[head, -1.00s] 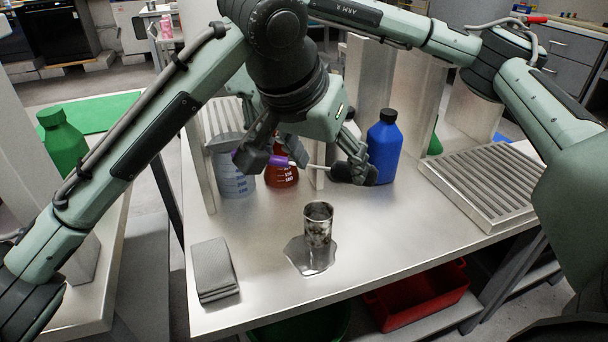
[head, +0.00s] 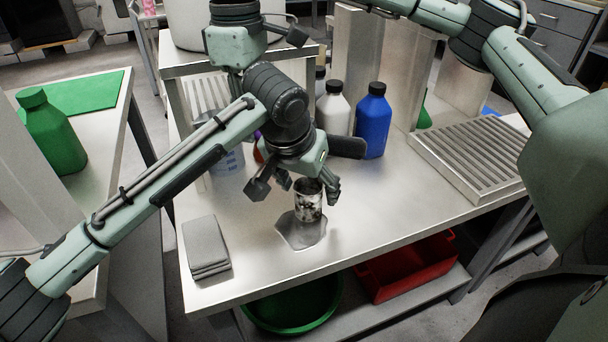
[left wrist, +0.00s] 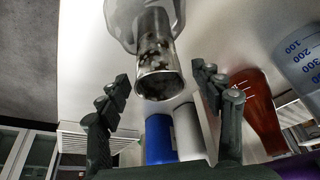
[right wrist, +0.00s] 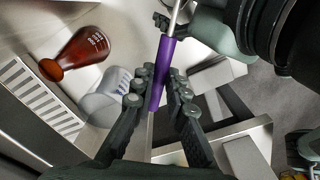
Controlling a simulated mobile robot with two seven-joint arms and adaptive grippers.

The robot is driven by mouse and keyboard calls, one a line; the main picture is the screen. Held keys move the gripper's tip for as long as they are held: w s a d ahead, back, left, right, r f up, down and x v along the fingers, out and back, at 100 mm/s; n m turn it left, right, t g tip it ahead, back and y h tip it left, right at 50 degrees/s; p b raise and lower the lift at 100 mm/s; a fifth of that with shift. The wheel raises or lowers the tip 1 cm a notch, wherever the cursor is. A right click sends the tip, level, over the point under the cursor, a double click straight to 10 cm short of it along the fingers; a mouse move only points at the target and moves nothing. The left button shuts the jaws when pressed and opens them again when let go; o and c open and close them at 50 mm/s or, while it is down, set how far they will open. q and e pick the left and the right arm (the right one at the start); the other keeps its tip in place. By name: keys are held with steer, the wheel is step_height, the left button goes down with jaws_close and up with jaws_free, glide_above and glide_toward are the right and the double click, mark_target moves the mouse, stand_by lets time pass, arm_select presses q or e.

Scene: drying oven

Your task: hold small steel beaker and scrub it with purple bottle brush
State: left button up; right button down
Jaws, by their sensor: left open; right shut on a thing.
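The small steel beaker (head: 308,205) stands upright on the steel table in a puddle, with dark stains on its side. My left gripper (head: 296,190) is open, its fingers lowered on either side of the beaker. In the left wrist view the beaker (left wrist: 157,60) shows between and beyond the open fingertips (left wrist: 162,84). My right gripper (right wrist: 157,84) is shut on the purple handle of the bottle brush (right wrist: 161,72). In the head view my left arm hides most of that gripper; the dark brush head (head: 348,147) sticks out at the right, above the table.
A blue bottle (head: 373,125) and a grey bottle (head: 333,108) stand behind. A red flask (right wrist: 75,55) and a graduated plastic beaker (head: 228,160) are at the back left. A folded grey cloth (head: 206,247) lies front left, a slatted rack (head: 470,155) right. The front right table is clear.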

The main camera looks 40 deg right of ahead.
arm_select(q)
steer(key=shift+d+f, duration=0.1)
steer(key=shift+f, duration=0.2)
steer(key=shift+c, duration=0.6)
steer(key=c, duration=1.1)
steer(key=shift+c, duration=0.2)
stand_by(0.5)
